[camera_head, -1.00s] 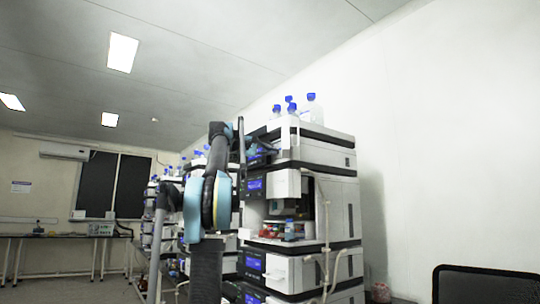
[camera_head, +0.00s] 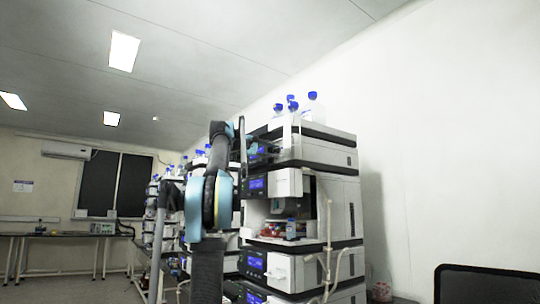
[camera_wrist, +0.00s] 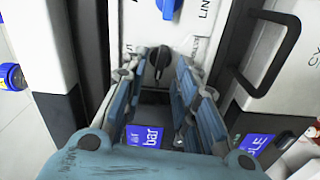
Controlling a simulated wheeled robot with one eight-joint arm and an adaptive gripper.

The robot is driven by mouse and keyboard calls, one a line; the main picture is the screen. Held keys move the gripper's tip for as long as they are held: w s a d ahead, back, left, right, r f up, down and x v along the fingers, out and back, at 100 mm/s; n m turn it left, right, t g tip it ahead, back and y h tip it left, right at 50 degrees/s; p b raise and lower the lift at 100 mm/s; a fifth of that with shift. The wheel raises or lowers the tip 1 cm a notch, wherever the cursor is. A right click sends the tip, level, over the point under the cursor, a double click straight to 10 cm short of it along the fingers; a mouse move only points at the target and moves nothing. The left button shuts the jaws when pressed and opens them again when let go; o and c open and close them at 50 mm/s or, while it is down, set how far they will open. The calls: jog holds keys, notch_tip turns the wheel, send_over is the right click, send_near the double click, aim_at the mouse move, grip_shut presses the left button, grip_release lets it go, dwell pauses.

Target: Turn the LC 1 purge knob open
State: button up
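A black knob (camera_wrist: 158,60) sits on a white panel, upper middle of the wrist view. My gripper (camera_wrist: 160,68) points at this panel, with its two blue-grey fingers on either side of the knob. The fingers are apart, and I cannot tell whether either one touches the knob. In the head view my gripper (camera_head: 262,149) is at the upper front of the nearest column stack (camera_head: 318,150); the knob is too small to make out there. A blue display marked "bar" (camera_wrist: 146,137) shows between the fingers.
A black handle (camera_wrist: 270,58) stands out right of the fingers in the wrist view. A blue part (camera_wrist: 168,8) is above the knob. Blue-capped bottles (camera_head: 315,105) stand on top of the stack. More stacks stand behind my arm; a chair (camera_head: 485,284) is at lower right.

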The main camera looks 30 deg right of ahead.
jog(key=a, duration=1.2)
jog(key=shift+s, duration=0.35)
jog(key=shift+f, duration=0.15)
